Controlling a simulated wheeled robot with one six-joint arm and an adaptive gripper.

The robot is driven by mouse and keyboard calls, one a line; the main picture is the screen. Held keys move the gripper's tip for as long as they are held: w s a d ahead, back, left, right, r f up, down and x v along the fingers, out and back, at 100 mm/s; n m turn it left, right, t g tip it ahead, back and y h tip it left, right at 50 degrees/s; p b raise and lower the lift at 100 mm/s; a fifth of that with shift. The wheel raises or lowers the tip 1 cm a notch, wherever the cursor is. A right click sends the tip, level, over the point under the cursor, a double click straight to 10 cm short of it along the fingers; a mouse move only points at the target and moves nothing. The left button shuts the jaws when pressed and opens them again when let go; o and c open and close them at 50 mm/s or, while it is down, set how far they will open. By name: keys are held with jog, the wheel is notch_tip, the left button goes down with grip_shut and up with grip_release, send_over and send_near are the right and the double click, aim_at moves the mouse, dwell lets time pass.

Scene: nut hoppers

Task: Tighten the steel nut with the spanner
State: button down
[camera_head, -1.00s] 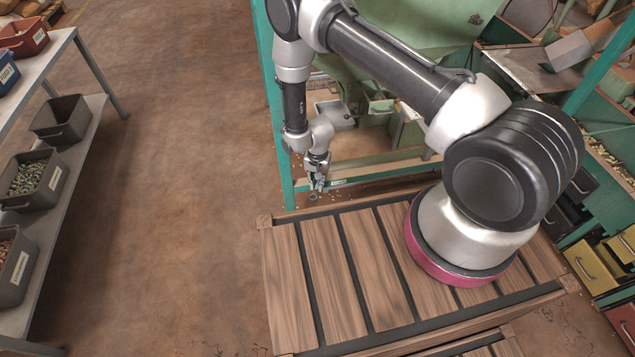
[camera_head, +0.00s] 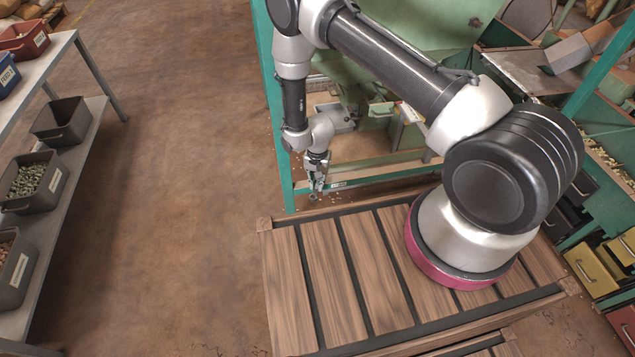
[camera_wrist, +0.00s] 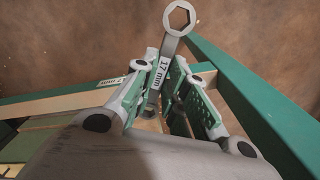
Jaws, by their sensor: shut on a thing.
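My gripper (camera_head: 317,180) hangs low beside the green frame, past the far edge of the slatted wooden deck. In the wrist view my gripper (camera_wrist: 163,88) is shut on the spanner (camera_wrist: 170,50), a flat grey tool marked "17 mm". Its ring end (camera_wrist: 180,18) sticks out beyond the fingertips over brown floor and looks empty. In the head view the spanner (camera_head: 312,196) is only a small grey shape under the fingers. I cannot make out the steel nut in either view.
A green frame post (camera_head: 276,115) and low rail (camera_head: 375,178) stand close to my gripper. A green frame bar (camera_wrist: 245,90) also runs along the right in the wrist view. A shelf (camera_head: 85,125) with bins stands at the left. The floor between is clear.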

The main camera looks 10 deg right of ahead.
jog(key=shift+r, duration=0.75)
